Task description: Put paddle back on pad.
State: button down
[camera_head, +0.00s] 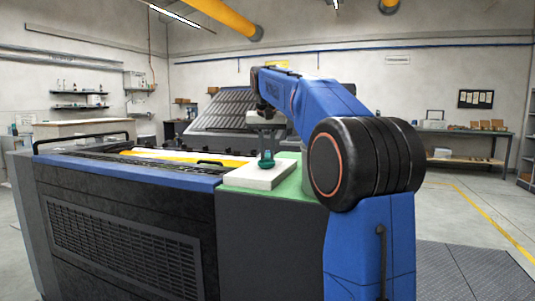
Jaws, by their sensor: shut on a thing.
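The paddle (266,161) is a small teal piece with a rounded lower part and a short upright top. It shows over the white pad (245,178), a flat block on the green top at the near right end of the machine. I cannot tell whether the paddle touches the pad. My gripper (266,142) points down from the end of my blue arm, above the pad, and is shut on the paddle. The fingertips are small and hard to make out against the grey background.
The blue-edged machine (125,168) fills the left foreground, with a dark handle and yellow strip on top. Bare green surface (290,188) lies right of the pad. A slatted grey machine (225,111) stands behind. A workbench (470,133) is far right, with open floor before it.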

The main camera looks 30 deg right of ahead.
jog(key=shift+f, duration=0.1)
jog(key=c, duration=1.6)
grip_release()
jog(key=shift+c, duration=0.2)
jog(key=v, duration=1.2)
